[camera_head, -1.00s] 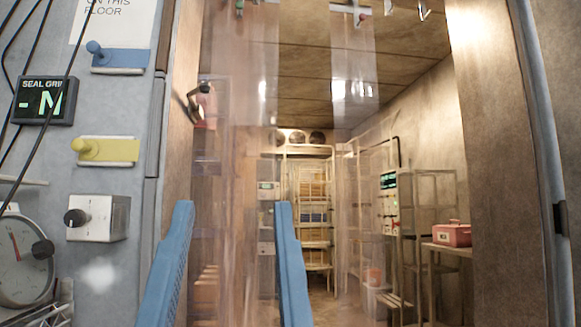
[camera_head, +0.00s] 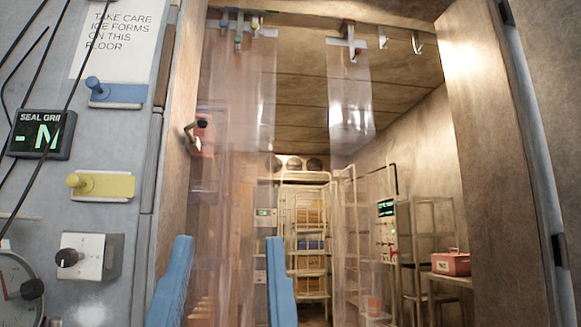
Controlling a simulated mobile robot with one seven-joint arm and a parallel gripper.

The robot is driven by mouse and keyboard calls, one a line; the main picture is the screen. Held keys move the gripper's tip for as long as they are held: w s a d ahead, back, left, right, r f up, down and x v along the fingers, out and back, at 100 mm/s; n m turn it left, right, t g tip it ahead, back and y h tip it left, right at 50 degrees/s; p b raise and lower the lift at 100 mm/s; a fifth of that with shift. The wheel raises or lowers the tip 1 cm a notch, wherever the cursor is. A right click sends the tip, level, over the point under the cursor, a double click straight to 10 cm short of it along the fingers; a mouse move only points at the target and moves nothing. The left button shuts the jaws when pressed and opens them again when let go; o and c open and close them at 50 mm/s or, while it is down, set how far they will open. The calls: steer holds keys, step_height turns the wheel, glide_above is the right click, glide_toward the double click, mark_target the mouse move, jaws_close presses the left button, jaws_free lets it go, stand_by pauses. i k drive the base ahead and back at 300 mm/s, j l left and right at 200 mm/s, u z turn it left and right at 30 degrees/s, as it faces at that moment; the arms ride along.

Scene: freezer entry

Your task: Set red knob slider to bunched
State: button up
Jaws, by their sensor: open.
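The slider with the small red knob (camera_head: 353,55) hangs from the rail at the top of the doorway, right of centre. A clear curtain strip (camera_head: 350,105) hangs below it. Other sliders, with green (camera_head: 238,40) and pale yellow (camera_head: 256,22) knobs, sit close together at the left end of the rail over more clear strips. The red-knob slider stands apart from them, with a gap between. My gripper (camera_head: 229,240) shows as two blue fingers spread apart at the bottom, left of centre. It is open and empty, well below the rail in the picture.
A grey panel on the left carries a blue lever (camera_head: 118,93), a yellow lever (camera_head: 100,185), a display (camera_head: 40,133) and a black-knobbed box (camera_head: 92,257). Bare hooks (camera_head: 416,42) hang right of the red knob. Shelves and a red box (camera_head: 451,263) stand inside.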

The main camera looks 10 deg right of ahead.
mark_target(347, 27)
steer(key=i+l, duration=0.25)
steer(key=i, duration=0.2)
steer(key=i+l, duration=0.25)
steer(key=i, duration=0.2)
